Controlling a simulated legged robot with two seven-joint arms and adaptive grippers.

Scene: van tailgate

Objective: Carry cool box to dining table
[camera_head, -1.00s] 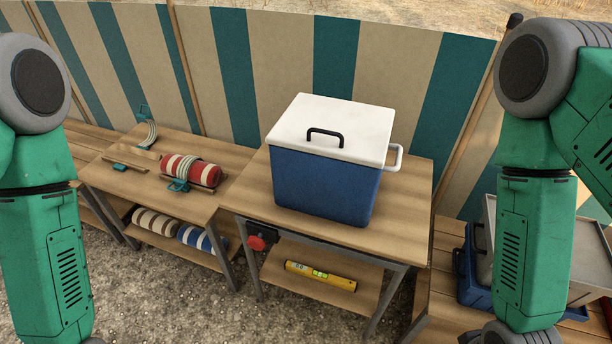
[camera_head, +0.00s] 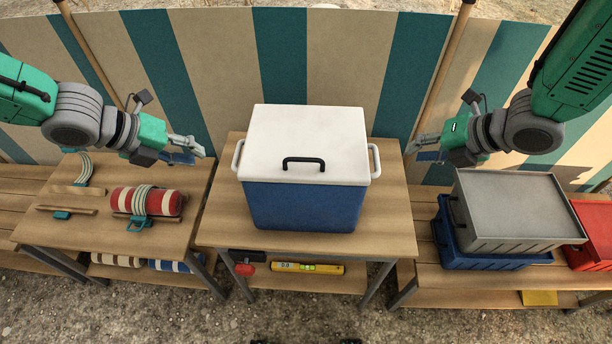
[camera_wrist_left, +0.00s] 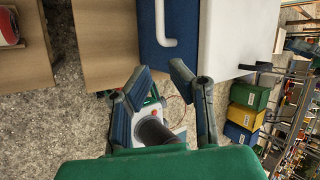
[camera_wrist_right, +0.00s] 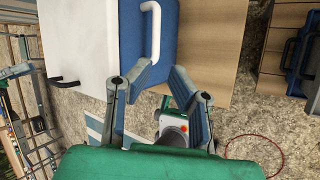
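The cool box (camera_head: 306,200), blue with a white lid, stands upright on a wooden table (camera_head: 385,222) in the middle of the head view. It has a black lid handle (camera_head: 304,160) and white side handles, left (camera_head: 238,157) and right (camera_head: 375,161). My left gripper (camera_head: 192,151) is open and empty, left of the left handle. My right gripper (camera_head: 418,152) is open and empty, right of the right handle. Neither touches the box. The wrist views show the handles beyond the spread fingers, left (camera_wrist_left: 163,28) and right (camera_wrist_right: 153,30). I cannot tell which table is the dining table.
A left table holds a strapped red-and-white roll (camera_head: 146,201). A right bench holds a grey crate (camera_head: 515,205) on a blue one (camera_head: 480,259), beside a red crate (camera_head: 594,232). A yellow level (camera_head: 307,267) lies on the shelf below. A striped windbreak (camera_head: 345,60) stands behind.

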